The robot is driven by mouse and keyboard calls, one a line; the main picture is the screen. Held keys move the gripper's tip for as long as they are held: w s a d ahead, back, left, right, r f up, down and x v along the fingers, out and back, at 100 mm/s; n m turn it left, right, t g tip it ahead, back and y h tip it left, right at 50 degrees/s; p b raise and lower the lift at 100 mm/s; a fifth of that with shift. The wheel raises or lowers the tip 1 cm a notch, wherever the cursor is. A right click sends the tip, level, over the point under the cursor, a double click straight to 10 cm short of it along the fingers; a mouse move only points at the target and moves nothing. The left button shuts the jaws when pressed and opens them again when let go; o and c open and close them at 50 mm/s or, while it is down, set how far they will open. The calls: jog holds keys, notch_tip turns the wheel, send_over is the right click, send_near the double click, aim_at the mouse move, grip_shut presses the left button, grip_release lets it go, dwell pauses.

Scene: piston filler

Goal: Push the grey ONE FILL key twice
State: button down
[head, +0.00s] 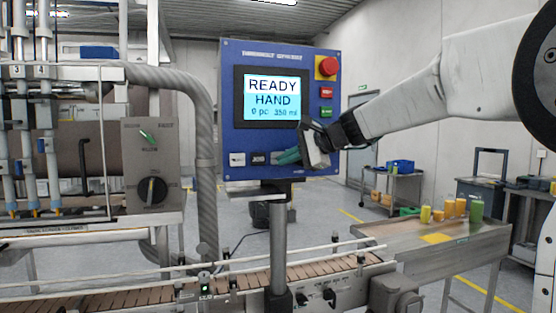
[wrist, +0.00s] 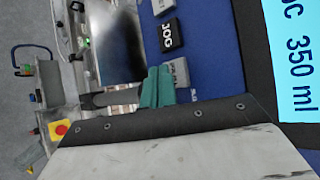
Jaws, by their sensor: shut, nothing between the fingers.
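The blue control panel (head: 230,110) carries a row of keys along its lower edge. A pale key (head: 237,159) is at the left, then the black JOG key (head: 258,158). In the wrist view a grey key (wrist: 181,72) sits just past the JOG key (wrist: 172,35), partly hidden by my fingers; its label is not readable, so I cannot confirm it as ONE FILL. My gripper (head: 287,157) is shut and empty, its teal fingertips (wrist: 156,86) beside that grey key. I cannot tell whether they touch it. The screen (head: 272,98) reads READY, HAND, 0 pc, 350 ml.
A red emergency knob (head: 327,66), a red key (head: 326,92) and a green key (head: 326,112) are on the panel's right side. A conveyor (head: 150,300) runs below. The filler's box with a black knob (head: 152,190) stands left.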

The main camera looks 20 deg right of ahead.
jog(key=shift+s, duration=2.5)
dwell(0.8)
jog(key=s, duration=0.3)
jog(key=shift+s, duration=0.4)
jog(key=shift+w, duration=0.15)
jog(key=w, duration=0.8)
jog(key=shift+w, duration=0.25)
jog(key=shift+w, duration=0.1)
dwell(1.5)
jog(key=shift+w, duration=0.35)
